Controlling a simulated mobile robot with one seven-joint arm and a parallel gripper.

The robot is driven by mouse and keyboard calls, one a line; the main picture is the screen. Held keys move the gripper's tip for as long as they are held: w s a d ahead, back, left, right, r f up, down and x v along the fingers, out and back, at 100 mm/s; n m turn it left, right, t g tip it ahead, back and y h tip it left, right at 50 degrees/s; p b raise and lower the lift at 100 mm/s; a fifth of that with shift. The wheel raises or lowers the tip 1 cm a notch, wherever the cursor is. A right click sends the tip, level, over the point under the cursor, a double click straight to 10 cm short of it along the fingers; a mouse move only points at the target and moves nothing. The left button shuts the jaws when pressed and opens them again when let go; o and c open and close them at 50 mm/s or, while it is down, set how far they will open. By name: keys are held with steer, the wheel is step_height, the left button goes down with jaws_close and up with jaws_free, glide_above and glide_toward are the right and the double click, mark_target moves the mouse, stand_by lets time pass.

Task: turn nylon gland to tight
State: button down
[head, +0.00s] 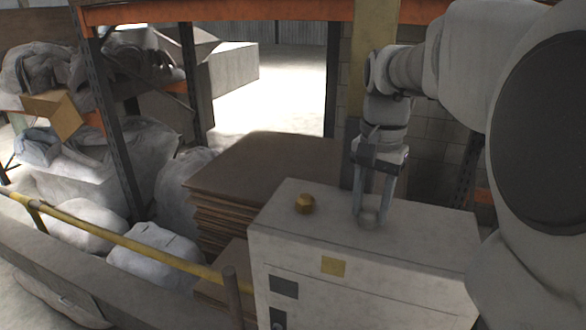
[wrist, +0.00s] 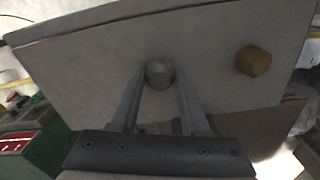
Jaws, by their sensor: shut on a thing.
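The nylon gland is a small grey round fitting (head: 368,218) on the top face of a pale cabinet (head: 420,225). It also shows in the wrist view (wrist: 160,74), between my fingertips. My gripper (head: 370,212) points down at the cabinet top and is shut on the grey gland, with one finger on each side. The fingers also show in the wrist view (wrist: 160,82). A brass hexagonal fitting (head: 304,204) stands on the same top face, to the left of the gland and apart from my gripper. The gland's lower part and any thread are hidden.
A stack of brown cardboard sheets (head: 215,205) stands behind and left of the cabinet. A yellow rail (head: 130,243) runs along the left. An orange rack beam (head: 230,12) crosses above. The cabinet top around the two fittings is otherwise clear.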

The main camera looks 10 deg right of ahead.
mark_target(370, 210)
stand_by(0.4)
steer(key=shift+c, duration=1.9)
jaws_free()
step_height(370, 210, up, 18)
steer(key=p, duration=0.1)
steer(key=shift+f, duration=0.25)
steer(key=s+a+f+n+t+b, duration=0.1)
steer(key=s+a+f+n, duration=0.4)
steer(key=f, duration=0.5)
steer(key=s+a+f+n+t, duration=0.4)
steer(key=s+f, duration=0.3)
steer(key=f, duration=0.3)
steer(key=shift+a+f+n+t+b, duration=0.3)
steer(key=shift+a+f+n+b, duration=0.1)
steer(key=shift+a, duration=0.45)
